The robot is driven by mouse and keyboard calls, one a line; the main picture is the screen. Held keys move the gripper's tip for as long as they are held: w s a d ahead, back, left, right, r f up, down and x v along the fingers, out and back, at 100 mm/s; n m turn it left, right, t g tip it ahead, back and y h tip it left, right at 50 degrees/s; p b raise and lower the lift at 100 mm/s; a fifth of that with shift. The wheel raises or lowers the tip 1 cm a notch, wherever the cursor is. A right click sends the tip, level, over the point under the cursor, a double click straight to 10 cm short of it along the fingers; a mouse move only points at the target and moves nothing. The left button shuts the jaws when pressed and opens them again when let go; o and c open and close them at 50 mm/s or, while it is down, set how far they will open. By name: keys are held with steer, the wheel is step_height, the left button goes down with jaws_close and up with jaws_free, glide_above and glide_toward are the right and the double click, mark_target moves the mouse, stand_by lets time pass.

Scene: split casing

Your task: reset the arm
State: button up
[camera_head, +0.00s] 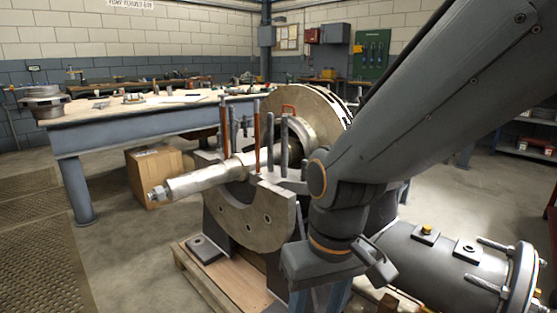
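My arm comes in from the upper right and bends down at the middle of the head view. My gripper (328,268) hangs below its wrist, in front of the right side of the split casing's lower half (243,212). A large round disc (305,105) stands behind.
A grey cylindrical housing (440,262) with a bolted flange lies at the lower right, close to my gripper. The casing stands on a wooden pallet (232,280). A blue workbench (115,130) and a cardboard box (155,172) are behind left. Floor at the left is open.

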steer(key=s+d+r+m+h+p, duration=0.1)
steer(key=s+d+r+m+p, duration=0.1)
steer(key=d+r+p, duration=1.1)
step_height(320, 180, up, 4)
steer(key=m+p, duration=0.1)
steer(key=p, duration=0.7)
steer(key=shift+s+d+m, duration=0.15)
steer(key=shift+m, duration=0.25)
steer(key=shift+f, duration=0.15)
steer(key=c, duration=0.4)
steer(key=shift+o, duration=0.2)
steer(key=shift+d, duration=0.1)
